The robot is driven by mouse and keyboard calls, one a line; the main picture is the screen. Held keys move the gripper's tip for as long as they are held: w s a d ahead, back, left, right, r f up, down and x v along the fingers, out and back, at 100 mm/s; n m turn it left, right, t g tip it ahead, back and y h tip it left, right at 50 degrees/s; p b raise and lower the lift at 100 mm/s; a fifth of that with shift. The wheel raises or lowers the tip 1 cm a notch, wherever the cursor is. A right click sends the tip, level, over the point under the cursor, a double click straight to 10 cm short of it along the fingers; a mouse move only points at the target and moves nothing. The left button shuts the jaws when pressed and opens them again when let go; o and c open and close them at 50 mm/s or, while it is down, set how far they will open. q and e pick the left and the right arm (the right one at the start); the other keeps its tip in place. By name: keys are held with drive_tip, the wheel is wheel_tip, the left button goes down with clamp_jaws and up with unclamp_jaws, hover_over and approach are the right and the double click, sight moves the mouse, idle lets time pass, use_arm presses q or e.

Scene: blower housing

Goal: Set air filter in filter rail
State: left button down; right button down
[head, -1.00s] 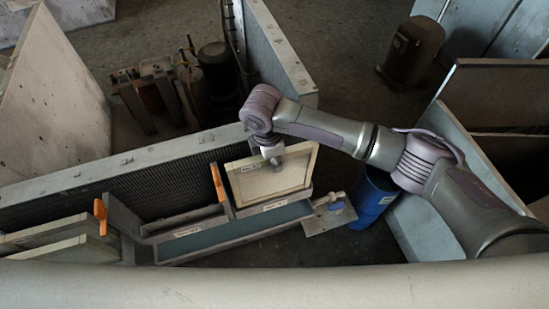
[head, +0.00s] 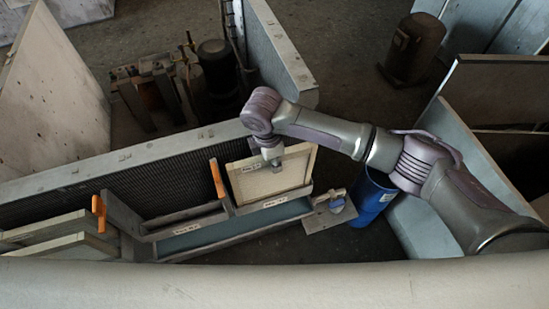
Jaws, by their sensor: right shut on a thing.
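The air filter (head: 268,184), a pale square panel with a light frame and a small label, stands nearly upright at the right part of the filter rail (head: 215,229). The rail is a long grey-blue channel with labels. My right gripper (head: 271,158) is shut on the top edge of the filter, and its fingers are small and partly hidden by the wrist. The filter's lower edge is at the rail's back side; I cannot tell whether it is seated in the slot. My left gripper is not in view.
Orange handles (head: 217,178) stand up beside the filter and at the left (head: 99,213). More pale panels (head: 62,246) lie at the far left. A blue bin (head: 372,197) and a small plate (head: 329,215) are to the right. A mesh wall (head: 150,185) runs behind.

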drive_tip(key=shift+f, duration=0.3)
idle(0.4)
drive_tip(key=shift+f+b, duration=0.3)
drive_tip(key=shift+f, duration=0.55)
drive_tip(key=shift+f, duration=0.65)
idle(0.7)
drive_tip(key=shift+c, duration=2.3)
unclamp_jaws()
